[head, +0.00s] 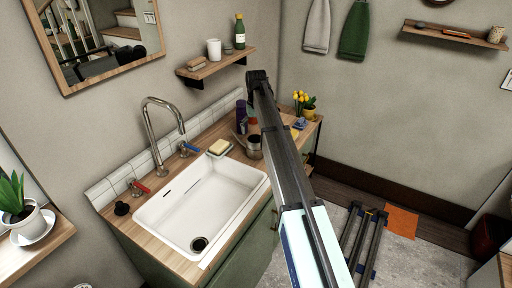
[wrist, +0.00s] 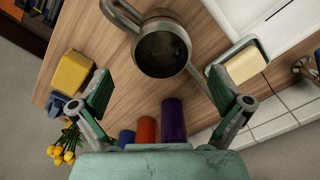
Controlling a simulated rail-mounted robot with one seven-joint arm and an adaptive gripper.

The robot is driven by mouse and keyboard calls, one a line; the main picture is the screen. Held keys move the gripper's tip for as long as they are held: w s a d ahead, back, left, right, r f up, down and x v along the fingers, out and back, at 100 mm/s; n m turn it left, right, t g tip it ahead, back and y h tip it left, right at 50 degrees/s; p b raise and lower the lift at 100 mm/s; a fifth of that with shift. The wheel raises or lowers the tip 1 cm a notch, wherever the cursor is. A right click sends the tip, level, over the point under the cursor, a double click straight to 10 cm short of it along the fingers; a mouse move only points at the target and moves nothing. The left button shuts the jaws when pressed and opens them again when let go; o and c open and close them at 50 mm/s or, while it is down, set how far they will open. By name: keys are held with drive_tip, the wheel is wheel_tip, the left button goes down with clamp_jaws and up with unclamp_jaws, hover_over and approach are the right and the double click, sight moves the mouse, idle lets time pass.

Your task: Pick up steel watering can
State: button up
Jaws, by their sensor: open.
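The steel watering can (wrist: 163,50) stands on the wooden countertop and is seen from above in the wrist view, with its round opening towards me. A curved handle reaches to the upper left and a thin spout to the lower right. In the head view the can (head: 254,147) shows beside my arm, partly hidden. My gripper (wrist: 167,92) is open and empty above the counter, its two fingers spread wide, with the can lying beyond the fingertips in the picture. In the head view my gripper (head: 257,78) is at the far end of my arm.
Close by are a soap dish with yellow soap (wrist: 243,65), a yellow sponge (wrist: 73,72), and purple (wrist: 173,119), orange (wrist: 146,130) and blue containers. Yellow flowers (head: 302,99) stand at the back right. The white sink (head: 200,205) and tap (head: 160,115) are to the left.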

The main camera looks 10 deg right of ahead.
sight(255, 147)
drive_tip(key=shift+a+f+p, duration=0.1)
drive_tip(key=shift+f+p, duration=1.45)
drive_tip(key=shift+f, duration=3.3)
drive_tip(key=c, duration=1.1)
